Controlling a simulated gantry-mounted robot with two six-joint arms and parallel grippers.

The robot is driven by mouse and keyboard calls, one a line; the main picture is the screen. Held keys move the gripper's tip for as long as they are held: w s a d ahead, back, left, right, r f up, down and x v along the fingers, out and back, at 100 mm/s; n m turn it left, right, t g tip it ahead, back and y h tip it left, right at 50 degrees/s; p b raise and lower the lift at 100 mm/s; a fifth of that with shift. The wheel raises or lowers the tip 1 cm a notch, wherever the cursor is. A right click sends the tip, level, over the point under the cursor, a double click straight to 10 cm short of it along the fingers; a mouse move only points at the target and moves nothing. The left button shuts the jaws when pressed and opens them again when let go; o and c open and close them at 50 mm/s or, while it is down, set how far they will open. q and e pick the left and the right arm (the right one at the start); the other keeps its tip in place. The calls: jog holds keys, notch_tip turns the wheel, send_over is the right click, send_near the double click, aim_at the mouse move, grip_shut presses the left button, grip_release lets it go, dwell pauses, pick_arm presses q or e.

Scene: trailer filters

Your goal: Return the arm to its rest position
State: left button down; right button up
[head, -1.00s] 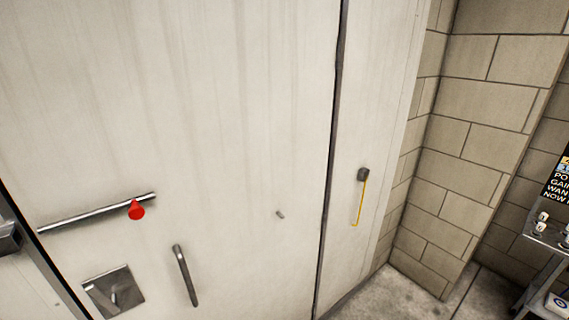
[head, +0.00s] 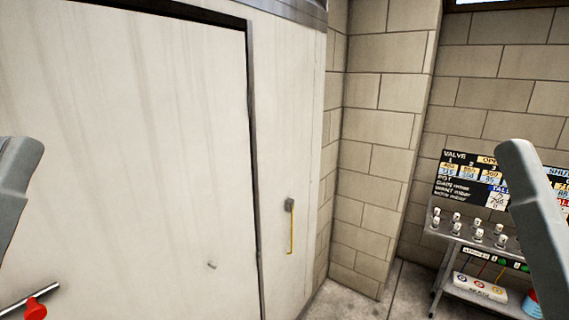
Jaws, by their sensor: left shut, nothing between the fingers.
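A grey link of my right arm (head: 535,225) rises at the right edge. My right gripper is out of the picture.
The pale trailer door (head: 130,130) fills the left. A red knob (head: 36,309) on a metal bar sits low left. A yellow-handled fitting (head: 291,230) is on the trailer wall. A metal cart (head: 480,248) with several small jars stands right, below a valve board (head: 470,180).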

notch_tip(320, 180, up, 32)
jog(key=p, duration=2.8)
jog(key=shift+f+p, duration=0.2)
jog(key=shift+p, duration=0.2)
